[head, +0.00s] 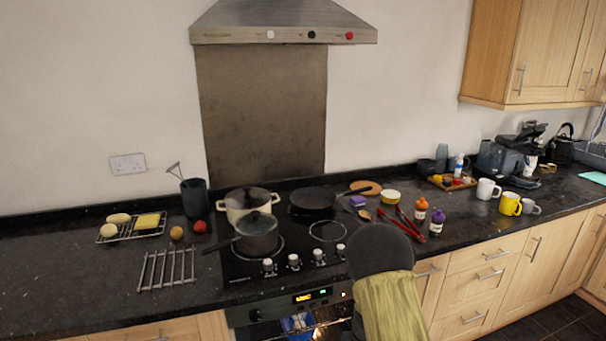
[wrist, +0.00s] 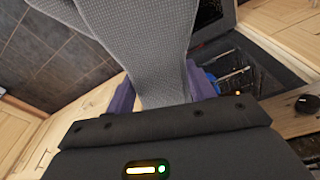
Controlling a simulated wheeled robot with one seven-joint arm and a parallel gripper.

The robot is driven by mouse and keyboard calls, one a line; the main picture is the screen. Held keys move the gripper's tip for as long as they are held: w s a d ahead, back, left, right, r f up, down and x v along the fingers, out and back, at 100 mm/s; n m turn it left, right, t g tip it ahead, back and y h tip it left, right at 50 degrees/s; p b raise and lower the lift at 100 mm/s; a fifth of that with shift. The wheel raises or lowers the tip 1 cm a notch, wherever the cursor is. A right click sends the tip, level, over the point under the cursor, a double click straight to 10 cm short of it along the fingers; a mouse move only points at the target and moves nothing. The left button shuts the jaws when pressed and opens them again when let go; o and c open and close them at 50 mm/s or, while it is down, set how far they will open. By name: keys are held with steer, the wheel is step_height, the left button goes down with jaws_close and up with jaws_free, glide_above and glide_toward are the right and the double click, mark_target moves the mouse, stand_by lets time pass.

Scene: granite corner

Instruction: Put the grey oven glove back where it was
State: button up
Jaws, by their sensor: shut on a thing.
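The grey oven glove (wrist: 140,40) fills the upper middle of the wrist view, a grey fabric with a fine textured weave. My gripper (wrist: 162,88) is shut on its narrower part, with a purple finger on either side. The wide part of the glove extends beyond the fingers to the top edge of the picture, where it is cut off. I cannot make out the glove or the gripper fingers in the head view.
The lit oven (head: 310,296) is below the black hob (head: 285,254), with a blue thing (head: 297,323) low in it. Pans stand on the hob. A wire rack (head: 168,269) lies left; red tongs (head: 405,225), bottles and mugs stand right. Cupboards and drawers (head: 480,275) flank the oven.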

steer(key=s+f, duration=0.4)
steer(key=f, duration=0.6)
steer(key=s+f, duration=0.4)
steer(key=f, duration=0.6)
steer(key=shift+s+f, duration=0.2)
